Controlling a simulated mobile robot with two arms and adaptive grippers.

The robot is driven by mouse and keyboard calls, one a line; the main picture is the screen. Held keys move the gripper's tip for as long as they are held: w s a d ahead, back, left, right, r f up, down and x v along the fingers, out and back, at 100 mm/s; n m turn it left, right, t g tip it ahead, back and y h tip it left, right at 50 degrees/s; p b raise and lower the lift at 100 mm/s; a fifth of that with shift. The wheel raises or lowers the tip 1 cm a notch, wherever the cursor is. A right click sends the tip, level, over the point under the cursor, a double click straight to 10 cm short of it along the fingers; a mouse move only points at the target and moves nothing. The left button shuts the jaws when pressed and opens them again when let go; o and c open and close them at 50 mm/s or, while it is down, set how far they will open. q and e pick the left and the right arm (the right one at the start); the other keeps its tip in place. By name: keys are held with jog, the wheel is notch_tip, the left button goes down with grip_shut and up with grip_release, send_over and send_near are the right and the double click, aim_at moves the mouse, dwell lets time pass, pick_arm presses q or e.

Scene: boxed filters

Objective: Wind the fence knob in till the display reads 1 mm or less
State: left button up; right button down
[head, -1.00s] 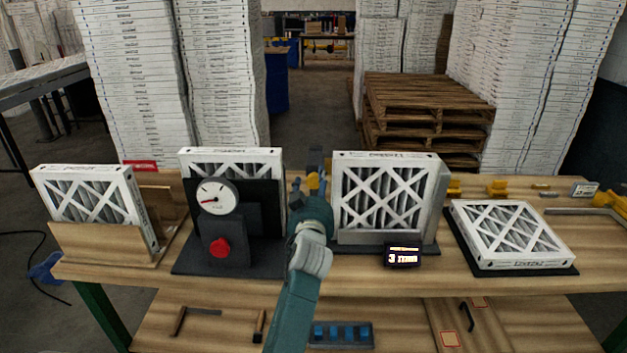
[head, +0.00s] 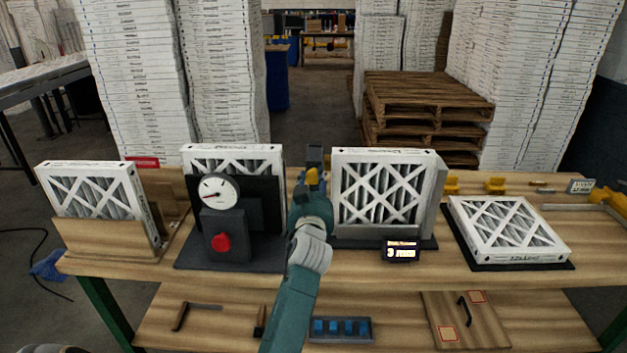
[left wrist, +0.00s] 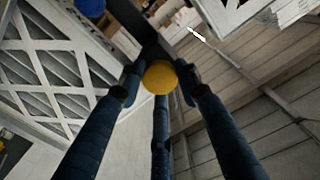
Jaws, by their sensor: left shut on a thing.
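The yellow fence knob (left wrist: 160,77) shows in the left wrist view between the dark blue fingers of my left gripper (left wrist: 158,82), which is shut on it. In the head view my left gripper (head: 313,180) is at the back of the bench, between the dial gauge stand and the upright filter. The knob is hard to make out there. The small display (head: 401,252) stands in front of the upright filter (head: 385,190) and seems to read 3; its smaller text is blurred. My right gripper is not in view.
Left of my arm is the black stand with a dial (head: 214,190) and red button (head: 221,242). A filter sits in a wooden holder (head: 105,238) at far left; another lies flat (head: 512,231) at right. Filter stacks (head: 130,80) and pallets (head: 425,110) stand behind.

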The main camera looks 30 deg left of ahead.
pick_arm(q)
jog(key=m+p, duration=0.1)
jog(key=m, duration=0.3)
jog(key=shift+r+m, duration=0.15)
jog(key=shift+m, duration=0.15)
jog(key=shift+a+r+m+p, duration=0.15)
jog(key=shift+m+p, duration=0.5)
jog(key=shift+m, duration=1.85)
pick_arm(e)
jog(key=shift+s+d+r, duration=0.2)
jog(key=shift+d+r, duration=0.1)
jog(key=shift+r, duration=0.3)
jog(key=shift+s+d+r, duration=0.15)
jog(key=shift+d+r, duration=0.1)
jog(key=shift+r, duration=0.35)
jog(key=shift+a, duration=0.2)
